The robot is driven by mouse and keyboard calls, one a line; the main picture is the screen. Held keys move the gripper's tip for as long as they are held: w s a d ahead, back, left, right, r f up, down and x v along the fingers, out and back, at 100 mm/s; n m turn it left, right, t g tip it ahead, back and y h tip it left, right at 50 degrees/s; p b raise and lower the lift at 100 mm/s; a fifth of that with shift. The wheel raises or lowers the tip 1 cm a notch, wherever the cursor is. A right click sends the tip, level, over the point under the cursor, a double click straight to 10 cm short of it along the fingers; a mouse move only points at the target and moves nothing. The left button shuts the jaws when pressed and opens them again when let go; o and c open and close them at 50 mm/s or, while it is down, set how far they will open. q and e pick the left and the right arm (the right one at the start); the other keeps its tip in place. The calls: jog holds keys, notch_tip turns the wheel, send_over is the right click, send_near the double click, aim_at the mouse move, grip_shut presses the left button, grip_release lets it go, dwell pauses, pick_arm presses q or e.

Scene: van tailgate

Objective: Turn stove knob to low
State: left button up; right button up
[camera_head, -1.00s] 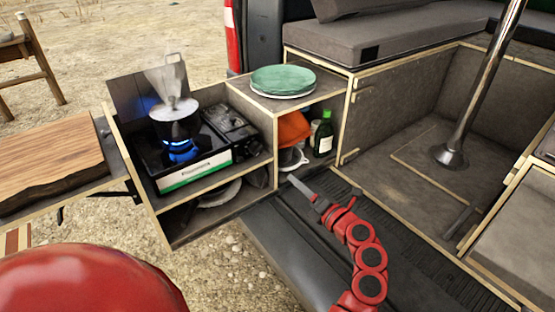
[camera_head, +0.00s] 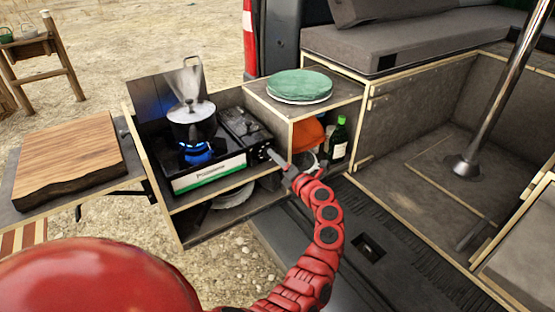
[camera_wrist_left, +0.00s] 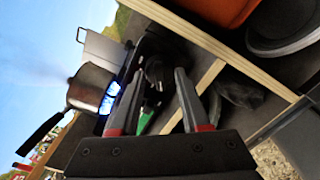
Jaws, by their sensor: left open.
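The stove (camera_head: 215,165) sits in the pull-out unit, with a blue flame (camera_head: 196,154) burning under a steaming pot (camera_head: 192,122). My left gripper (camera_head: 271,154) is just to the right of the stove's front right end. In the wrist view its two fingers (camera_wrist_left: 158,74) are apart. A dark, rounded part (camera_wrist_left: 154,72), perhaps the stove knob, shows between and beyond the fingertips. I cannot tell whether they touch it, and its setting cannot be read. The pot (camera_wrist_left: 88,87) and flame (camera_wrist_left: 110,97) show left of the fingers. My right gripper is not in view.
A green-topped plate stack (camera_head: 300,85) stands on the shelf right of the stove. Below it are an orange item (camera_head: 308,134) and a green bottle (camera_head: 339,138), close to my arm. A wooden board (camera_head: 68,158) lies on the left side table. Shelf edges border the gripper.

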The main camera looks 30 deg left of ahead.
pick_arm(q)
grip_shut()
dwell(0.4)
jog(key=shift+f+m+p, duration=0.15)
jog(key=shift+m+p, duration=7.05)
jog(key=shift+m, duration=1.3)
